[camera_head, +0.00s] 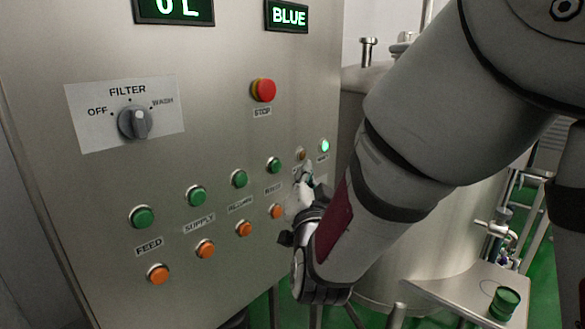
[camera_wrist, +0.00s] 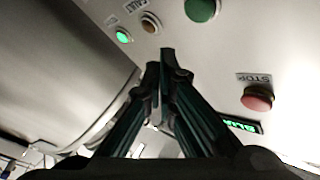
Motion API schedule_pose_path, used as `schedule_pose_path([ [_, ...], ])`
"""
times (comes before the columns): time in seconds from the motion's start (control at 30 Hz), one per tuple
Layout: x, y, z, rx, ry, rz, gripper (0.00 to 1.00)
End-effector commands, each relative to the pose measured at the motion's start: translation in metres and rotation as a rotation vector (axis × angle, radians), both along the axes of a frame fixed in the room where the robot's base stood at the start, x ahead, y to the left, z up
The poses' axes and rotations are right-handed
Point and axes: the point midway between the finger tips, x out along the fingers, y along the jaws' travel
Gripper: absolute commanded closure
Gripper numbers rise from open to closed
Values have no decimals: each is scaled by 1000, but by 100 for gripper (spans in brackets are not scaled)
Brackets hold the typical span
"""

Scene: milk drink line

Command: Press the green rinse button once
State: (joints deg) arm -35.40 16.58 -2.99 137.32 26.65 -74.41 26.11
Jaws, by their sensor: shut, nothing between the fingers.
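A row of green buttons runs across the steel panel in the head view: one over FEED (camera_head: 143,217), one over SUPPLY (camera_head: 197,196), a third (camera_head: 239,178) and a fourth (camera_head: 274,165). The labels under the third and fourth are too small to read surely, so I cannot tell which is rinse. A green button also shows at the top edge of the wrist view (camera_wrist: 200,8). My gripper (camera_head: 306,176) is shut and empty, right of the fourth button. In the wrist view its fingertips (camera_wrist: 165,52) are together, apart from that button; contact with the panel cannot be told.
The red STOP button (camera_head: 263,90) and FILTER knob (camera_head: 135,121) are higher on the panel. Orange buttons (camera_head: 158,273) sit below the green ones. A FAULT lamp (camera_wrist: 151,22) and lit green lamp (camera_wrist: 122,37) are near my gripper. A steel tank (camera_head: 440,245) stands right.

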Motion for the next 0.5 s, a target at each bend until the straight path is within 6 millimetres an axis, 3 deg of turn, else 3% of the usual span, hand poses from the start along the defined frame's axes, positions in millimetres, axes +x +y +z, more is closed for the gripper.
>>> schedule_pose_path([
  [0.2,17,22,-1,1,-1,2,100],
  [0.5,26,33,0,1,1,1,100],
])
